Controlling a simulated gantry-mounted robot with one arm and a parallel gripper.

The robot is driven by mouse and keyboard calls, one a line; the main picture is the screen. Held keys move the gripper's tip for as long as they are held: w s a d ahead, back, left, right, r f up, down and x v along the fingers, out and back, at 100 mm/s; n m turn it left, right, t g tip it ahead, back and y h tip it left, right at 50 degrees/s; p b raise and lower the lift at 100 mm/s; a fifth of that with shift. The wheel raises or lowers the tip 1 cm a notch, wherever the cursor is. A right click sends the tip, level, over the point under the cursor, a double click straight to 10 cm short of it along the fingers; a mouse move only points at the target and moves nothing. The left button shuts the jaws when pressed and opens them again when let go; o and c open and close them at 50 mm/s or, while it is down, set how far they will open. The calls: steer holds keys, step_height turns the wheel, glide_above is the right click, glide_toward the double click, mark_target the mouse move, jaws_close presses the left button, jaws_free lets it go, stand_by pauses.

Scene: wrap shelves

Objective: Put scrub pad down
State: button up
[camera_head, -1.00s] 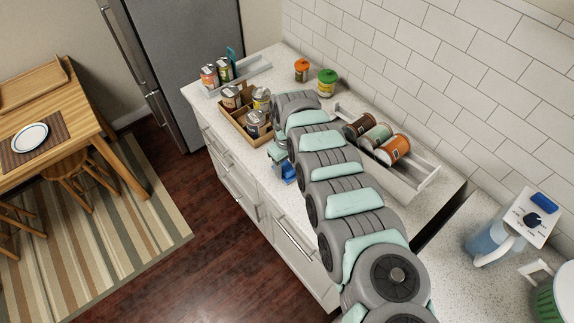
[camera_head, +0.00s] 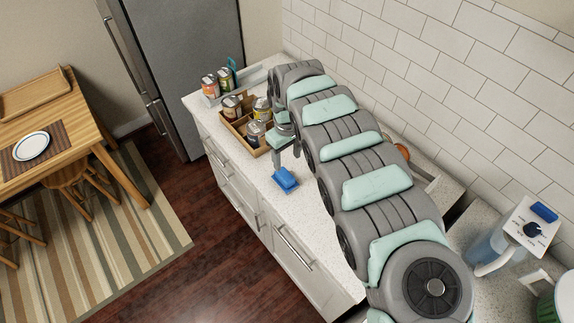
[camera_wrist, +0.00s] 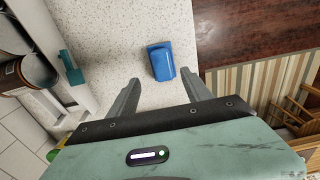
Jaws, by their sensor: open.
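The blue scrub pad (camera_head: 285,179) lies on the white speckled counter (camera_head: 300,207), near its front edge. In the wrist view the pad (camera_wrist: 160,62) shows whole, just beyond my fingertips. My gripper (camera_head: 287,157) is open and empty, above and behind the pad. In the wrist view my gripper's two fingers (camera_wrist: 160,80) are spread wide, one to each side of the pad's near end, and apart from it.
A wooden box (camera_head: 257,153) of cans stands left of my gripper, with a tray of cans (camera_head: 219,98) behind it. My arm hides most of a white tray (camera_head: 447,184) at the right. A dispenser (camera_head: 487,247) with another blue pad (camera_head: 544,212) on top stands far right.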

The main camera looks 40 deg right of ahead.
steer(key=shift+r, duration=1.1)
steer(key=shift+w, duration=0.1)
